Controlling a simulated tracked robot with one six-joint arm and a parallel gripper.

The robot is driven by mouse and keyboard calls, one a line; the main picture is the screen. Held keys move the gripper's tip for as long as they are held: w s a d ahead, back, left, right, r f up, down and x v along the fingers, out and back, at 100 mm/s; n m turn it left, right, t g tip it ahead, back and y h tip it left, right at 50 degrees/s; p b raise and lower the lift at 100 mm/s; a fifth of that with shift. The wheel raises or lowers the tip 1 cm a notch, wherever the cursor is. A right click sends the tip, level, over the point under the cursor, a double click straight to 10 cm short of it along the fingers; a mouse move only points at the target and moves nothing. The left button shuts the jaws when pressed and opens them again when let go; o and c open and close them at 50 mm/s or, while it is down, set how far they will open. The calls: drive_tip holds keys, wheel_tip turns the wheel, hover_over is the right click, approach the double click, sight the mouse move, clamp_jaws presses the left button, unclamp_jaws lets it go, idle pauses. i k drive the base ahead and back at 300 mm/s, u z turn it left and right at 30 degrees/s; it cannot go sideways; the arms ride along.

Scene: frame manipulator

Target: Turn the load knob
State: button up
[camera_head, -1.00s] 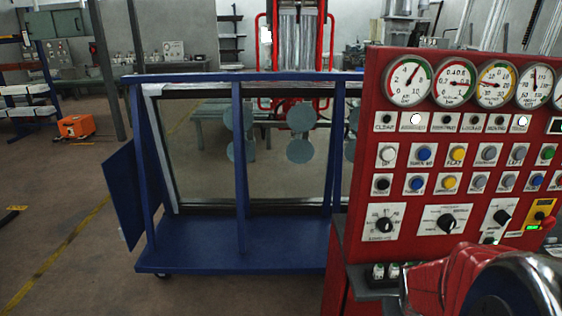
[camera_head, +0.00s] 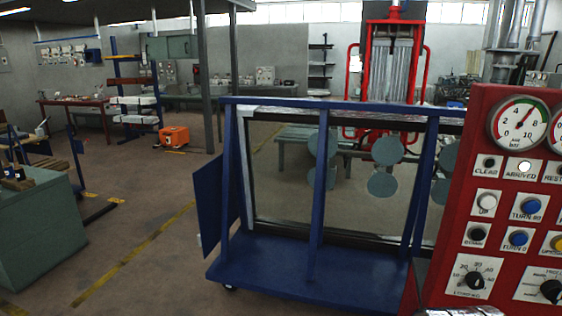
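A red control panel (camera_head: 457,190) stands at the right edge, cut off by the frame. Two black rotary knobs show on white plates near its bottom: a left knob (camera_head: 474,281) with a numbered scale around it, and a right knob (camera_head: 551,291), partly cut off. The small lettering is too blurred to tell surely which one is the load knob. My gripper is not in view.
A blue wheeled frame (camera_head: 300,262) holding a glass pane stands left of the panel, close to it. A green-grey bench (camera_head: 40,235) is at the far left. The floor between is clear.

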sight(474, 280)
drive_tip(key=z, duration=1.15)
drive_tip(key=k, duration=0.55)
drive_tip(key=z, duration=0.5)
drive_tip(key=i, duration=0.5)
drive_tip(key=u, duration=0.1)
